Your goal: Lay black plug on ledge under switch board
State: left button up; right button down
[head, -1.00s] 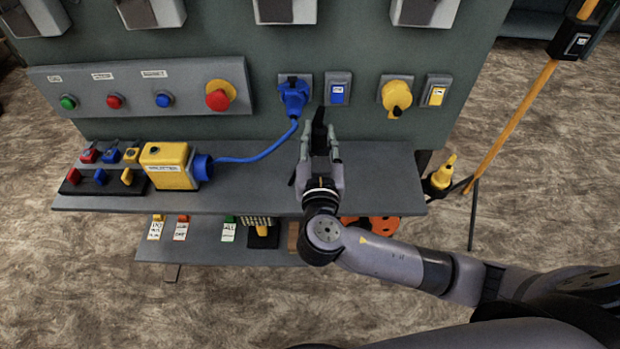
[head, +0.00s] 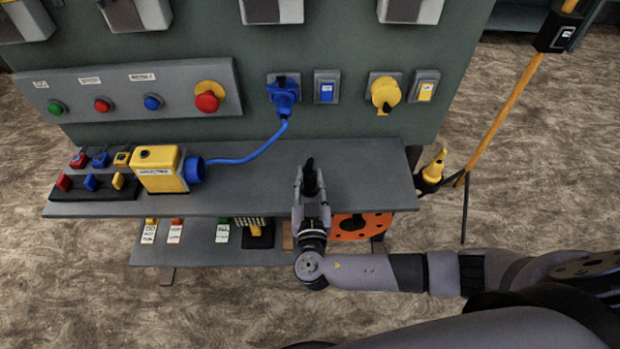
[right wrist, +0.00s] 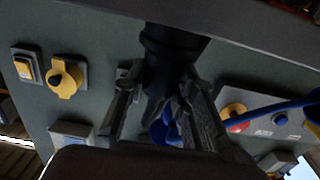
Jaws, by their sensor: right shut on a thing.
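The black plug (head: 311,178) is between the fingers of my right gripper (head: 311,190) in the head view. That gripper is shut on it, over the front middle of the grey ledge (head: 250,193). In the right wrist view the dark plug (right wrist: 168,60) stands between the two fingers (right wrist: 160,100). I cannot tell whether the plug touches the ledge. The green switch board (head: 210,45) rises behind the ledge. My left gripper is not in view.
A yellow box (head: 160,170) with a blue plug and cable, and a black rack of coloured locks (head: 95,190), stand on the ledge's left. Its right part is clear. Blue (head: 283,92) and yellow (head: 385,92) sockets sit above. An orange disc (head: 360,226) is below.

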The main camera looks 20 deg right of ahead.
jog(key=shift+f, duration=0.15)
jog(key=c, duration=1.3)
grip_release()
